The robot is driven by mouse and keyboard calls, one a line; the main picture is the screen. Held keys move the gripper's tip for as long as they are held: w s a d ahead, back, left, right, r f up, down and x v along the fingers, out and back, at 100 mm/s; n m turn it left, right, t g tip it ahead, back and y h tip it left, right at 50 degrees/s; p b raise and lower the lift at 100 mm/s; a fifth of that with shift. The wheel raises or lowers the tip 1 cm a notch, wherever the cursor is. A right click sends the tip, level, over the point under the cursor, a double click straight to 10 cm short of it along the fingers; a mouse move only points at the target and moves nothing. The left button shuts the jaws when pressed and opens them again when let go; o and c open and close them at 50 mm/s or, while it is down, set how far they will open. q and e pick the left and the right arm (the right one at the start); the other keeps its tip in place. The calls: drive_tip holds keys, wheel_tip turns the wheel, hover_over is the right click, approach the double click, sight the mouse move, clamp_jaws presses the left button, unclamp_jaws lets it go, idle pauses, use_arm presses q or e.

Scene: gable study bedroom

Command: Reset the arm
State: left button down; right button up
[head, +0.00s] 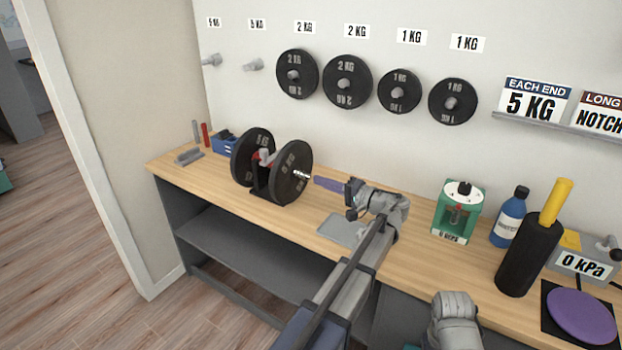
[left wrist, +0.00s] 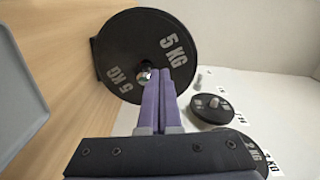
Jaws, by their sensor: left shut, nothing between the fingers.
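My left gripper (head: 318,181) reaches over the workbench from the right, its purple fingers shut and empty. Its fingertips point at the silver bar end of a dumbbell with black 5 KG plates (head: 291,172). In the left wrist view the closed fingers (left wrist: 160,78) line up with the bar end in the middle of the near 5 KG plate (left wrist: 120,55); I cannot tell whether they touch. The dumbbell rests on a black and red stand (head: 262,178). A grey joint of my right arm shows at the bottom; its gripper is out of view.
The wooden bench (head: 225,184) also holds a grey flat plate (head: 341,229), a green device (head: 457,208), a blue bottle (head: 509,218), a black cylinder with yellow handle (head: 528,256) and a purple disc (head: 581,315). Wall pegs carry 2 KG (head: 347,82) and 1 KG plates (head: 399,92).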

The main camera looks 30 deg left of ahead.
use_arm(q)
drive_tip(key=shift+s+d, duration=0.1)
drive_tip(key=shift+d, duration=1.05)
drive_tip(key=s+d+r+m+g+h+p, duration=0.2)
drive_tip(key=s+d+m+h+p, duration=0.2)
drive_tip(key=s+d+h+p, duration=1.2)
drive_tip(key=s+d+p, duration=0.7)
drive_tip(key=s+d, duration=0.3)
drive_tip(key=d, duration=0.1)
drive_tip(key=shift+s+m+h+p, duration=0.2)
drive_tip(key=shift+m+h+p, duration=0.1)
drive_tip(key=shift+h+p, duration=0.1)
